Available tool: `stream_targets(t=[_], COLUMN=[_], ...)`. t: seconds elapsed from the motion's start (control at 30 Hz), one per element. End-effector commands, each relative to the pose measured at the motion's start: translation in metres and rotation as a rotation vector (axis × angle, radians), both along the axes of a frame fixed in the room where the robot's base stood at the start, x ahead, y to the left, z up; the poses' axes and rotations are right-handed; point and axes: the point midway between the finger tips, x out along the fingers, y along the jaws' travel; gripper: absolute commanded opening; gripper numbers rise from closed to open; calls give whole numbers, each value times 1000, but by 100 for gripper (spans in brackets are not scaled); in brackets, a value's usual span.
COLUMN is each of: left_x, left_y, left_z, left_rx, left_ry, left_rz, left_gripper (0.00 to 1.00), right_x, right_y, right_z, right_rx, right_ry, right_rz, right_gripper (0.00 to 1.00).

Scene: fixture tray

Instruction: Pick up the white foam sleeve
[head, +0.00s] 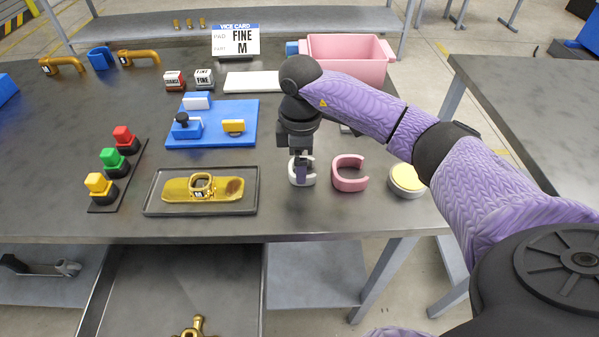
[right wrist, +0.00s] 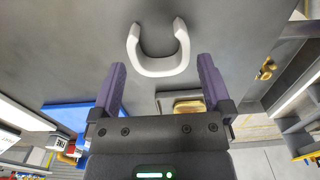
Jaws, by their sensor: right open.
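The white foam sleeve (head: 310,178) is a C-shaped ring on the dark table, between the tray with the brass plate and the pink sleeve. My right gripper (head: 301,163) points down over it and hides part of it in the head view. In the right wrist view the white sleeve (right wrist: 157,69) shows whole, its gap facing the top of the picture. The fingers of my right gripper (right wrist: 162,66) are spread wide, with the sleeve ahead between their lines and nothing held. My left gripper is not in view.
A pink sleeve (head: 349,184) stands close to the right, with a yellow-topped round tin (head: 407,181) beyond it. A dark tray (head: 152,208) holding a brass plate (head: 225,197) lies to the left. A blue board (head: 215,140) and a pink bin (head: 350,70) are farther back.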

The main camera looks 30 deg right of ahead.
Motion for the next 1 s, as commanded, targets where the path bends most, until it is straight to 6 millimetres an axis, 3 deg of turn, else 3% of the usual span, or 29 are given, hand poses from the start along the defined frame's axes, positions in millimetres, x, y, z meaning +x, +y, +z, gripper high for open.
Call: stream_targets(t=[0.07,0.27,0.5,0.7,0.77,1.0], left_x=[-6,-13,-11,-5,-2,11], left_y=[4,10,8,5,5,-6], left_z=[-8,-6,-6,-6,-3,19], left_rx=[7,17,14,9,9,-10], left_ry=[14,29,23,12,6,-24], left_rz=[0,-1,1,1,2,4], left_gripper=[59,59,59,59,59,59], right_x=[0,0,0,0,0,1], right_y=[0,0,0,0,0,1], right_z=[-19,-18,-18,-17,-11,53], right_rx=[0,-1,-1,-1,0,0], right_ry=[4,-2,-1,-1,-2,-6], right_rz=[0,1,1,1,2,2], right_gripper=[100,100,51,50,50,50])
